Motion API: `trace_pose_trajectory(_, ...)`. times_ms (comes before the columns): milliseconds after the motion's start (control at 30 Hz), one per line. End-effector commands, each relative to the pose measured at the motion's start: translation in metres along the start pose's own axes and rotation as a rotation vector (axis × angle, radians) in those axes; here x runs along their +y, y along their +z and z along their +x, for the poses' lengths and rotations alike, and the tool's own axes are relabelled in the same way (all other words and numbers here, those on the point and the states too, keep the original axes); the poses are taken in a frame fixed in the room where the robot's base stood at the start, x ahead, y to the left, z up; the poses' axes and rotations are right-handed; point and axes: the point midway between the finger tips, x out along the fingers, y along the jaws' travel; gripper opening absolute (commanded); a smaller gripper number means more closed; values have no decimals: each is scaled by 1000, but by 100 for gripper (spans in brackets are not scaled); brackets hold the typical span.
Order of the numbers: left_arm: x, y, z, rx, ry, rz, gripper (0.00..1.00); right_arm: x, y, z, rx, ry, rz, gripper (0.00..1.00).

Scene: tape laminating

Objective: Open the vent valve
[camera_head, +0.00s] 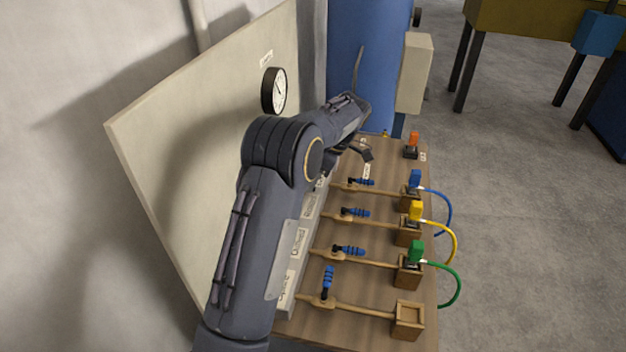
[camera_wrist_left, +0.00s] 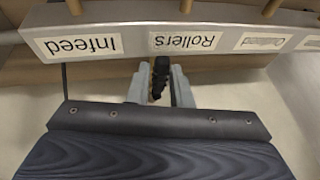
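My left arm reaches in from the bottom over the wooden board, and its gripper (camera_head: 360,145) is at the board's far end, partly hidden by my own wrist. In the left wrist view the grey fingers (camera_wrist_left: 160,84) stand on both sides of a small black part (camera_wrist_left: 161,73), very close to it. Whether they clamp it I cannot tell. Several blue-handled valves sit on brown pipes; the frontmost handle (camera_head: 328,281) stands across its pipe, while another handle (camera_head: 349,250) lies along its pipe. No readable label marks the vent valve. My right gripper is not in view.
A round gauge (camera_head: 274,90) hangs on the pale back panel (camera_head: 150,130). Blue, yellow and green plugs with hoses (camera_head: 455,240) line the board's right edge. A blue cylinder (camera_head: 367,50) and a grey box (camera_head: 414,73) stand behind. The wrist view shows an upside-down "Rollers" label (camera_wrist_left: 186,42).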

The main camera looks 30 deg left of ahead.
Motion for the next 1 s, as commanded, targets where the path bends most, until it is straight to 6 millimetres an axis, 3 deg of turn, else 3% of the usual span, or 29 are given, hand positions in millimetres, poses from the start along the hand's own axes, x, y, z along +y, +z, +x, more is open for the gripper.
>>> trace_pose_trajectory(133, 0, 0, 0, 0, 0, 1, 37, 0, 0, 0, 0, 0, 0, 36)
trace_pose_trajectory(467, 0, 0, -4, 1, -1, 2, 37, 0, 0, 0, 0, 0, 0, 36)
trace_pose_trajectory(800, 0, 0, -58, 0, 3, 2, 37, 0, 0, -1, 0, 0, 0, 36)
trace_pose_trajectory(1000, 0, 0, -76, 1, 0, 1, 37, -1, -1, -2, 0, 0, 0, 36)
